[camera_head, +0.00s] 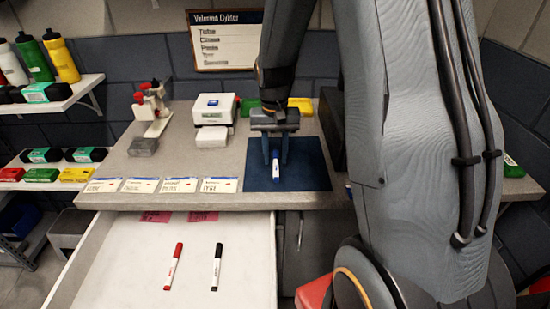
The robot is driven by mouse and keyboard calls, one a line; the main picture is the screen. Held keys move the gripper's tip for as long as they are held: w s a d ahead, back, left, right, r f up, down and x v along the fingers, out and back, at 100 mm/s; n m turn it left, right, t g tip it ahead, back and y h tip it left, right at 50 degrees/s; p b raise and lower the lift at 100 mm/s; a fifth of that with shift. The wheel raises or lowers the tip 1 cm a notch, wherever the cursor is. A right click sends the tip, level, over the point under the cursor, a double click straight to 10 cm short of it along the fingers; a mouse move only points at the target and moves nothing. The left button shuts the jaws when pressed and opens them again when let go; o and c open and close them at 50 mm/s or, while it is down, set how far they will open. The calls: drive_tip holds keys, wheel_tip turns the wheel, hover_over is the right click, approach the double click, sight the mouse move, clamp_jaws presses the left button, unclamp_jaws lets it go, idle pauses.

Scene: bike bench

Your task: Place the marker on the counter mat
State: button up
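A blue and white marker (276,166) shows against the dark blue counter mat (312,176), below and between my fingers. It appears to lie on the mat, pointing toward the counter's front edge. My gripper (275,157) hangs above the mat, pointing down. Its two fingers stand apart, with a visible gap on each side of the marker. A red marker (173,267) and a black marker (217,267) lie apart in the open white drawer (130,270) below the counter.
Several labelled cards (180,185) line the counter's front edge left of the mat. A white device (213,109) and a red and white tool (152,107) stand behind them. Green and yellow boxes (300,105) sit behind the mat. Bottle shelves (50,103) are at left.

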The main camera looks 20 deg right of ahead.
sight(274, 164)
wheel_tip(274, 164, up, 11)
drive_tip(key=b, duration=0.3)
drive_tip(key=s+a+f+n, duration=0.2)
drive_tip(key=s+a+f, duration=0.1)
drive_tip(key=s, duration=0.4)
drive_tip(key=s+a+f+n+t, duration=0.1)
drive_tip(key=s+a+f+n, duration=0.1)
drive_tip(key=s+a+f, duration=0.2)
drive_tip(key=s+f, duration=0.1)
drive_tip(key=s, duration=0.2)
drive_tip(key=shift+s+a+f+n, duration=0.2)
drive_tip(key=shift+s+n, duration=0.05)
drive_tip(key=shift+n, duration=0.05)
